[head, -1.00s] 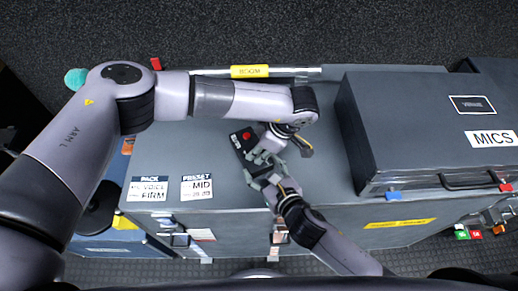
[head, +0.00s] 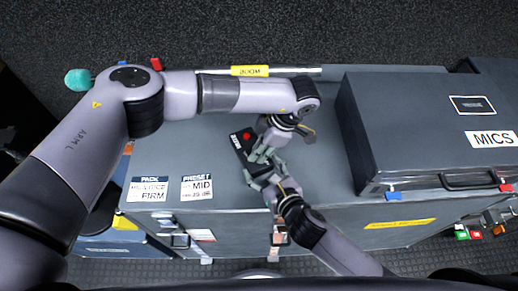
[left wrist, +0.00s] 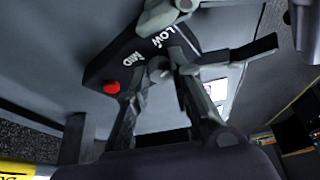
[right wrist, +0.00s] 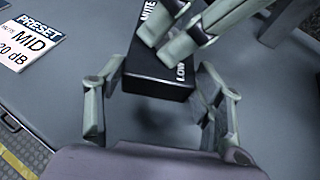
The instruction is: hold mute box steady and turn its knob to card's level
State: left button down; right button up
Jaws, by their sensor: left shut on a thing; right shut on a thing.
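In the left wrist view the box (left wrist: 122,66) shows the labels LOW and MID. My right gripper (right wrist: 160,103) is shut on the box, a finger on each side of its near end. My left gripper (head: 262,154) reaches down over the box and is shut on its knob; the fingers hide the knob, so its pointer cannot be read. The preset card (head: 197,188) lies left of the box and reads MID; it also shows in the right wrist view (right wrist: 26,42).
A second card (head: 149,190), headed PACK, lies left of the preset card. A large MICS case (head: 420,125) stands to the right. A rail with a yellow label (head: 250,71) runs along the back edge. The case top between cards and box is clear.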

pick_arm(q)
jog(key=n, duration=0.2)
jog(key=n+g, duration=0.2)
jog(key=n, duration=0.1)
jog(key=shift+w+n+h, duration=0.25)
jog(key=shift+n+h, duration=0.05)
jog(key=n+g, duration=0.1)
jog(key=n, duration=0.2)
jog(key=n+g+h, duration=0.1)
jog(key=n, duration=0.2)
jog(key=shift+w+a+h, duration=0.15)
jog(key=shift+a+h, duration=0.05)
jog(key=shift+h, duration=0.1)
jog(key=n+h, duration=0.1)
jog(key=n, duration=0.2)
jog(key=n+h, duration=0.1)
jog(key=n, duration=0.1)
jog(key=shift+w+a+n+g, duration=0.1)
jog(key=shift+a+n+g, duration=0.1)
jog(key=shift+n+g, duration=0.2)
jog(key=n+h, duration=0.1)
jog(key=n, duration=0.1)
jog(key=n+h, duration=0.1)
jog(key=n, duration=0.2)
jog(key=shift+a+n, duration=0.2)
jog(key=shift+n, duration=0.1)
jog(key=shift+t, duration=0.3)
pick_arm(e)
jog(key=shift+s, duration=0.1)
